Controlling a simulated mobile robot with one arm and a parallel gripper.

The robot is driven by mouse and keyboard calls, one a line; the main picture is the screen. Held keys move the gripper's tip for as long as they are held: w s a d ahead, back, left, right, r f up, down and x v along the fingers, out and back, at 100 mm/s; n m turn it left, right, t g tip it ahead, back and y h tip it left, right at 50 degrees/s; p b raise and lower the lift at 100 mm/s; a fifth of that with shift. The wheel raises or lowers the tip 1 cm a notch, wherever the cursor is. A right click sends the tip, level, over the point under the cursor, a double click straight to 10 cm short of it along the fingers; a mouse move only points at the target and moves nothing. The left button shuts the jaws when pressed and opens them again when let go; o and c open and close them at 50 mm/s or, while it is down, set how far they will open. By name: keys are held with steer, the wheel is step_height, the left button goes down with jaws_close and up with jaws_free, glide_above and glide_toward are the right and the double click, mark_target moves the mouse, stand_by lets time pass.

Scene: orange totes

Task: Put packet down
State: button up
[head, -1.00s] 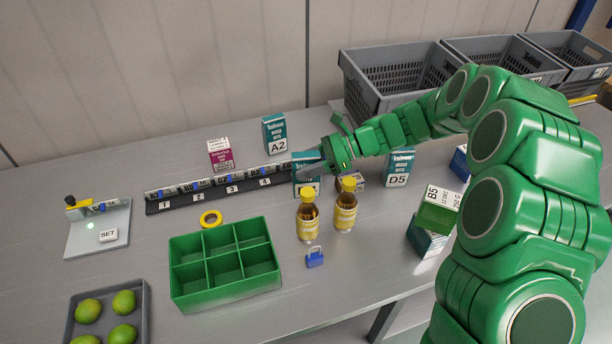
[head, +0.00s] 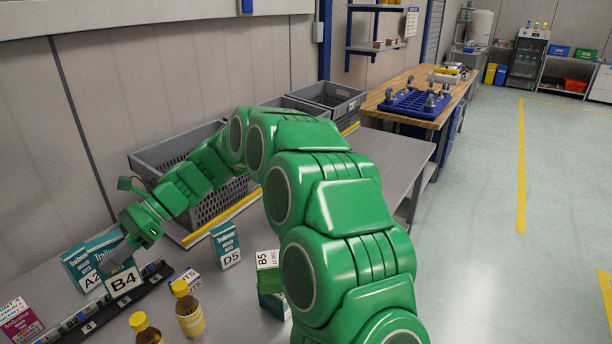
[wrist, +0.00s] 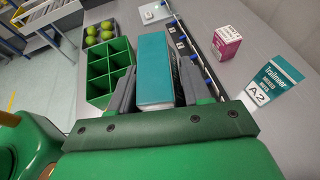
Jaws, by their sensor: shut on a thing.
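My gripper (head: 116,252) is shut on a teal and white packet marked B4 (head: 122,280). In the head view the packet is upright, label facing the camera, at the dark numbered strip (head: 100,316), overlapping the A2 packet (head: 78,266) behind it. I cannot tell whether its base touches anything. In the wrist view the teal side of the held packet (wrist: 153,65) shows between both fingers, with the strip (wrist: 205,75) to its right and the A2 packet (wrist: 272,82) further right.
Two yellow-capped bottles (head: 188,312) stand in front of the strip. The D5 packet (head: 226,246) and B5 packet (head: 268,261) stand to the right. Grey crates (head: 165,154) line the back. In the wrist view, a green divided box (wrist: 98,85) and magenta packet (wrist: 226,42) flank the strip.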

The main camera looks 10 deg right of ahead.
steer(key=shift+w+d+r, duration=0.2)
steer(key=shift+r, duration=0.35)
steer(key=shift+w+d+r, duration=0.2)
steer(key=shift+r, duration=0.35)
steer(key=w+d+m+t+y, duration=0.1)
steer(key=w+d+m+t, duration=0.5)
steer(key=d, duration=0.7)
steer(key=w+d+m+t+y, duration=0.1)
steer(key=w+d+m+t, duration=0.15)
steer(key=w+d, duration=0.7)
steer(key=s+d+m+t+h, duration=0.25)
steer(key=d+m+t, duration=0.55)
steer(key=d, duration=2.2)
steer(key=w+d+f, duration=0.1)
steer(key=w+f, duration=0.6)
steer(key=f, duration=0.2)
steer(key=w+d+f+h, duration=0.1)
steer(key=w+f, duration=0.5)
steer(key=f, duration=0.3)
steer(key=shift+w+d+n+t, duration=0.25)
steer(key=shift+w+n+t, duration=0.1)
steer(key=shift+w, duration=0.05)
